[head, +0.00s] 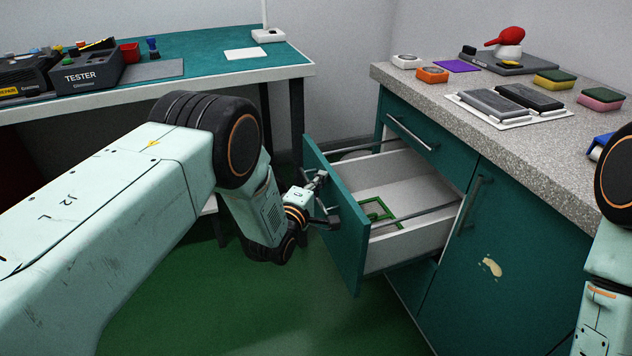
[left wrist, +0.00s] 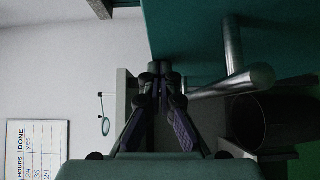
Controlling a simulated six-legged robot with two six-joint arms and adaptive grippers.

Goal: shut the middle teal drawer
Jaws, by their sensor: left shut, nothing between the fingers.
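The middle teal drawer (head: 347,240) is pulled well out of the cabinet below a shut top drawer (head: 425,132). Its white inside shows, with a green frame-like item (head: 378,212) lying in it. My left gripper (head: 325,214) is at the outer face of the drawer front, its fingers dark and partly lost against it. In the left wrist view the fingers (left wrist: 160,72) are shut together with nothing between them. The teal front (left wrist: 190,35) and a metal bar handle (left wrist: 235,75) are to their right there. I cannot tell whether the fingers touch the front. My right gripper is out of view.
The speckled countertop (head: 450,95) holds black trays, sponges and small boxes. A teal-topped bench (head: 200,62) with a tester (head: 85,75) stands at the back left. A teal cupboard door (head: 490,240) is shut to the right of the drawer. Green floor is clear below.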

